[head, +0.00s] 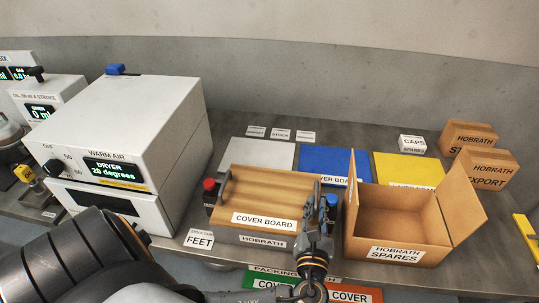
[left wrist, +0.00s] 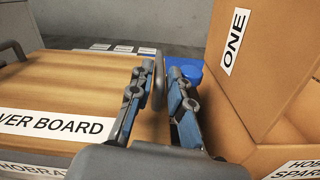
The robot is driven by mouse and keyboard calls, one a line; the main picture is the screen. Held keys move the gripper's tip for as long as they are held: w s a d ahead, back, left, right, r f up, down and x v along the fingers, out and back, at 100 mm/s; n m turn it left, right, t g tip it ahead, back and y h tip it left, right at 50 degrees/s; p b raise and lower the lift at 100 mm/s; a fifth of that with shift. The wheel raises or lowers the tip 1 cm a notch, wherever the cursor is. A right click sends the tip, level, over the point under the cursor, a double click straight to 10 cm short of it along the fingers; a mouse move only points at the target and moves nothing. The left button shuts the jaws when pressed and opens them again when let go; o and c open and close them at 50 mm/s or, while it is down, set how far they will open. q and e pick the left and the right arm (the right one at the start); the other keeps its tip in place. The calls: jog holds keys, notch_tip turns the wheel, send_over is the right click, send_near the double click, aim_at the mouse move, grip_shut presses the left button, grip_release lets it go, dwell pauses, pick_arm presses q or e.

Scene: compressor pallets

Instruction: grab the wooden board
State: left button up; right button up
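The wooden board (head: 262,193), labelled COVER BOARD, lies flat on a grey box marked HOBRATH. It has a grey handle at each side. It also shows at the left of the left wrist view (left wrist: 80,85). My left gripper (head: 318,228) is at the board's right edge. In the left wrist view, the fingers of my left gripper (left wrist: 161,68) stand either side of the right handle (left wrist: 158,88), with narrow gaps visible; the gripper looks open. Contact with the handle is hard to judge. My right gripper is not in view.
An open carton (head: 398,225) marked HOBRATH SPARES stands close to the right of my left gripper. A white dryer (head: 135,125) stands left of the board. Blue (head: 335,162) and yellow (head: 408,170) panels lie behind. A red-capped item (head: 209,186) is by the left handle.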

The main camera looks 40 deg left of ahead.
pick_arm(q)
jog(key=shift+w+a+f, duration=0.1)
jog(key=shift+w+a, duration=0.15)
jog(key=shift+w, duration=0.2)
jog(key=shift+s, duration=0.1)
grip_shut()
